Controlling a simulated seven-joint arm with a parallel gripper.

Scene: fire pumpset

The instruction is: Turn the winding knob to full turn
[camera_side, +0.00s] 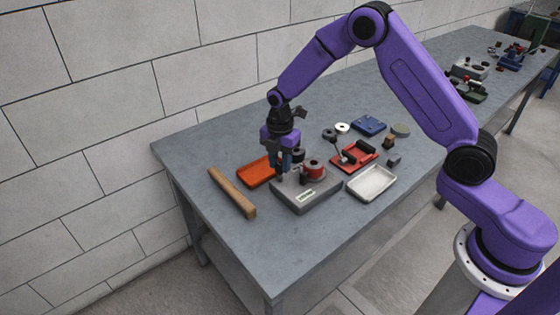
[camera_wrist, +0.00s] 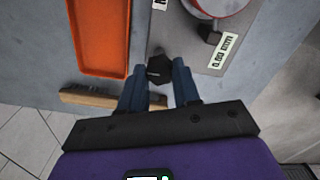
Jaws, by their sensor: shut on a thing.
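The grey pumpset base (camera_side: 310,199) stands on the table, with a red round part (camera_side: 314,169) and black fittings on top. The wrist view shows the grey base (camera_wrist: 205,62), the red part's edge (camera_wrist: 222,4) and a label reading 0.00 turn (camera_wrist: 225,52). A black faceted winding knob (camera_wrist: 160,72) sits at the base's near end. My gripper (camera_wrist: 158,66) points down with its blue fingers on either side of the knob, shut on it. In the side view my gripper (camera_side: 284,164) is at the base's left end and hides the knob there.
An orange tray (camera_side: 256,172) lies left of the base, close to my gripper. A red fixture (camera_side: 355,155), a white tray (camera_side: 371,184) and a blue block (camera_side: 369,125) stand to the right. The front table area is clear.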

